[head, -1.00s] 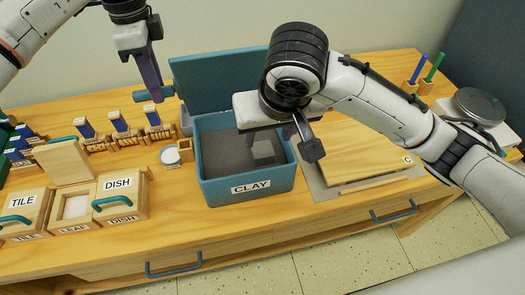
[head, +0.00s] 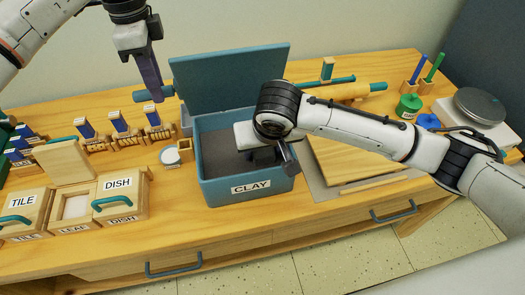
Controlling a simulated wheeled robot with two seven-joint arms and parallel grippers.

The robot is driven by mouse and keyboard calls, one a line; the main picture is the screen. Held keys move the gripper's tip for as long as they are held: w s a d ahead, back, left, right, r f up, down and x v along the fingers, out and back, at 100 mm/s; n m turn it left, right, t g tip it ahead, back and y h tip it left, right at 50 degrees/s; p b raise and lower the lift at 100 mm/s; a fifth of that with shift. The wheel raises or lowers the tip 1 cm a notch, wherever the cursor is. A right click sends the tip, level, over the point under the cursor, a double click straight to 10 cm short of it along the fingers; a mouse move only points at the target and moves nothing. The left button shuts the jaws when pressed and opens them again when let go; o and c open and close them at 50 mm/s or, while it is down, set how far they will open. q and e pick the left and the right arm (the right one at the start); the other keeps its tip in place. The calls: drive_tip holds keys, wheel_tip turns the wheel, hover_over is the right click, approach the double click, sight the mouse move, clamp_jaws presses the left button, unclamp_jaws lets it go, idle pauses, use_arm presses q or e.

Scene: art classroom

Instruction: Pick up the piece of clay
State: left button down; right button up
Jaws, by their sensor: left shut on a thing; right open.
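The blue clay bin (head: 247,190), labelled CLAY, stands open on the table, dark inside. Its blue lid (head: 225,85) is tipped up behind it. My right gripper (head: 268,160) is open and reaches down into the right part of the bin. The piece of clay does not show clearly; my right wrist and gripper cover that part of the bin. I cannot tell whether the fingers are around it.
A wooden board (head: 345,158) on a grey mat lies right of the bin. TILE (head: 20,208) and DISH (head: 122,194) boxes stand left, with a small white round dish (head: 170,156) nearer. A rolling pin (head: 345,91), green jar (head: 408,107) and scale (head: 480,105) are behind and right.

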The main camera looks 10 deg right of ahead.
sight(263, 155)
drive_tip(key=shift+c, duration=0.3)
drive_tip(key=c, duration=0.9)
drive_tip(key=shift+o, duration=0.2)
wheel_tip(263, 155, up, 10)
